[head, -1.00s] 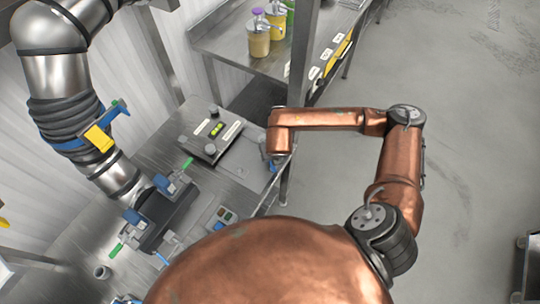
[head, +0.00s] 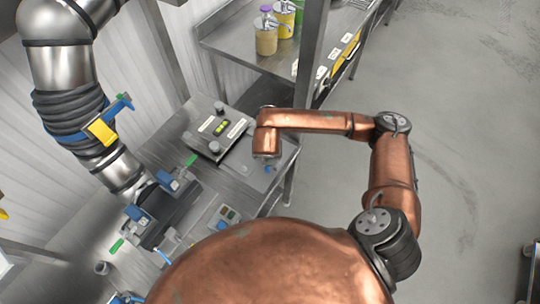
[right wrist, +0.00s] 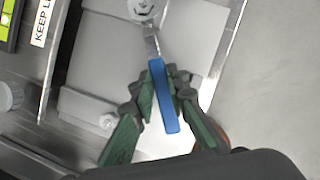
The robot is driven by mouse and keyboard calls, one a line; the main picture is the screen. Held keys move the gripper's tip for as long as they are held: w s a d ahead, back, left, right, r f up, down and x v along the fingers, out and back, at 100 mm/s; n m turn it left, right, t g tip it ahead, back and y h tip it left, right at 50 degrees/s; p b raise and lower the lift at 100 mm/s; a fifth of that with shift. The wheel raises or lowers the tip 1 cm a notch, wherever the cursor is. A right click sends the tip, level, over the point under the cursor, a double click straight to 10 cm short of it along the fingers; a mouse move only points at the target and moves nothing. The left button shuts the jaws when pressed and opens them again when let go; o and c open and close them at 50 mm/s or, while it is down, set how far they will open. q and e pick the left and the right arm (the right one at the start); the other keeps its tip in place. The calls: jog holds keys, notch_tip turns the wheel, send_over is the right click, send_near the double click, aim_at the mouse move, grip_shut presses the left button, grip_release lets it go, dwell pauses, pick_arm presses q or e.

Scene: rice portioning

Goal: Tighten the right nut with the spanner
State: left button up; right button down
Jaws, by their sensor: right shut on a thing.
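My right gripper (right wrist: 165,100) is shut on the blue handle of the spanner (right wrist: 163,95). Its dark green fingers lie on both sides of the handle. The spanner's metal end points up the picture and reaches a silver nut (right wrist: 141,7) at the top edge. I cannot tell whether the jaw is around the nut or only beside it. In the head view my copper right wrist hangs over the plate and hides the gripper. My left gripper is not in view.
A control panel (head: 230,115) with knobs and green lights stands left of my wrist. A silver duct with black bellows (head: 70,115) and a clamped black box (head: 172,212) are farther left. A shelf (head: 225,38) with jars is behind. Open floor (head: 460,130) lies right.

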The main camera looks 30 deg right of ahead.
jog(key=shift+w+a+m, duration=0.2)
jog(key=shift+m, duration=0.1)
jog(key=shift+a, duration=0.1)
jog(key=shift+w+a+m+h+b, duration=0.3)
jog(key=shift+w+a+m+h, duration=0.15)
jog(key=shift+a+m, duration=0.35)
jog(key=shift+w+g, duration=0.1)
jog(key=shift+g, duration=0.2)
jog(key=shift+w+a+m, duration=0.3)
jog(key=shift+m, duration=0.3)
jog(key=shift+w+a+r+m, duration=0.1)
jog(key=shift+w+a+m, duration=0.15)
jog(key=shift+m, duration=0.15)
jog(key=shift+w+a+m+g+h+b, duration=0.35)
jog(key=shift+w+a+m+g+b, duration=0.25)
jog(key=shift+m, duration=0.3)
jog(key=shift+d, duration=0.2)
